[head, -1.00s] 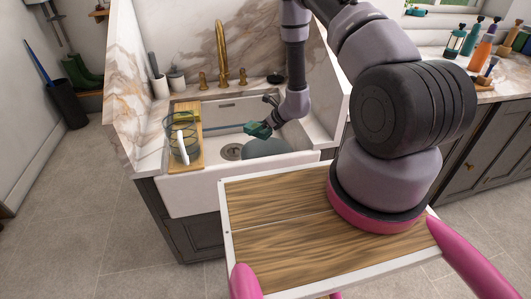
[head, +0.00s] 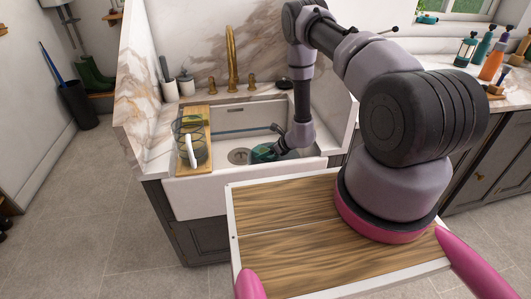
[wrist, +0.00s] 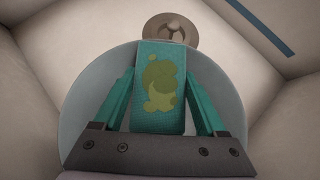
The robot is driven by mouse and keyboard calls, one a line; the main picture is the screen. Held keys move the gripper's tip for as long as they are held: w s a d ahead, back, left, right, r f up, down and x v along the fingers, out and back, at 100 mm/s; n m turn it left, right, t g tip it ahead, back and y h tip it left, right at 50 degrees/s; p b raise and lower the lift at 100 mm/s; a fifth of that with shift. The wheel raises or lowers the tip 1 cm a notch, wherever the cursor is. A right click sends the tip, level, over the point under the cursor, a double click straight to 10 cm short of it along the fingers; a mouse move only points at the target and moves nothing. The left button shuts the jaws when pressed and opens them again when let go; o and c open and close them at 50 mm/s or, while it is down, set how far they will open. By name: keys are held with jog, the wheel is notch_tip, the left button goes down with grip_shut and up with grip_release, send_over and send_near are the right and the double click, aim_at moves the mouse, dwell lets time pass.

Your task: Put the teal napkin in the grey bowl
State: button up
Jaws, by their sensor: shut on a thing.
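The teal napkin (wrist: 162,85), with a yellow-green blotched pattern, is held between the two teal fingers of my gripper (wrist: 161,76) in the wrist view. The grey bowl (wrist: 82,112) lies behind and around the napkin in that view. In the head view my gripper (head: 270,149) is low in the sink, over the bowl (head: 287,157), with teal showing there. My arm and gripper hide part of the bowl. I cannot tell whether the napkin touches the bowl.
The white sink (head: 220,120) encloses the bowl with raised walls. Its drain (head: 239,156) is left of the bowl. A wooden board (head: 184,169) with a wire rack (head: 190,135) spans the sink's left side. A brass tap (head: 232,60) stands behind.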

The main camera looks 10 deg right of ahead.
jog(key=shift+f, duration=0.3)
jog(key=o, duration=1.4)
